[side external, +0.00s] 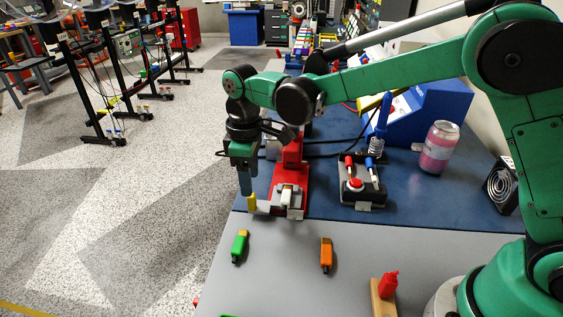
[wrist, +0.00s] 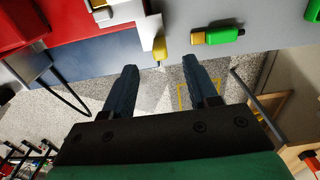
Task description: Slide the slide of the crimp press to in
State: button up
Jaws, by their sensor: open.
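The red crimp press (side external: 291,152) stands near the left edge of the blue mat. Its pale slide (side external: 264,207) sticks out to the left at the base and ends in a yellow handle (side external: 252,202). My gripper (side external: 246,193) points down beside this handle, past the table's left edge. In the wrist view my gripper (wrist: 158,68) is open with nothing between its fingers. The yellow handle (wrist: 159,49) lies just beyond the fingertips, roughly centred on the gap. The slide (wrist: 150,27) also shows there, with part of the red press (wrist: 75,30). I cannot tell whether a finger touches the handle.
A green-bodied tool (side external: 240,246) and an orange one (side external: 326,255) lie on the grey tabletop. A can (side external: 438,147) and a blue station (side external: 428,112) are farther right. Open floor lies left.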

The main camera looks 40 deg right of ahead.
aim_at(276, 194)
jog(key=shift+f, duration=2.65)
grip_shut()
